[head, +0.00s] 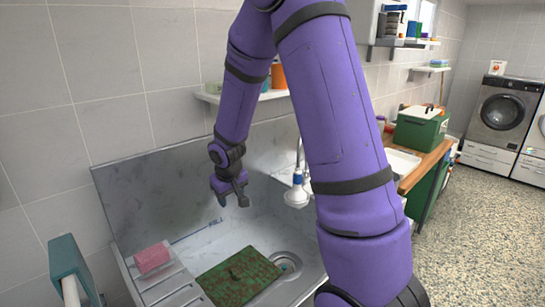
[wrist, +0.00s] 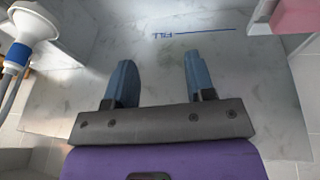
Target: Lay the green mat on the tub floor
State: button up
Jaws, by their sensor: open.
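The green mat (head: 240,276) lies flat on the floor of the grey tub (head: 213,243), close to the round drain (head: 286,264). The mat does not show in the wrist view.
A pink sponge (head: 152,258) sits on a slatted ledge (head: 165,285) at the tub's left. A white shower head (head: 297,196) hangs right of my gripper; it also shows in the wrist view (wrist: 36,22). A teal-topped post (head: 70,262) stands at front left. A green box (head: 420,129) sits on the counter.

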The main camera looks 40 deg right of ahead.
jog(key=s+a+r+t, duration=0.1)
jog(key=s+a+r, duration=0.1)
jog(key=s+r, duration=0.55)
jog(key=s+a+r, duration=0.2)
jog(key=s+r, duration=0.2)
jog(key=r, duration=0.6)
jog(key=s+a+r, duration=0.2)
jog(key=s+r, duration=0.1)
jog(key=s, duration=0.5)
jog(key=s+a+r+t+y, duration=0.1)
jog(key=s+r, duration=0.3)
jog(key=s, duration=0.4)
jog(key=shift+s+a+y, duration=0.2)
jog(key=shift+a+y, duration=0.1)
jog(key=shift+a, duration=0.5)
jog(key=shift+r, duration=0.1)
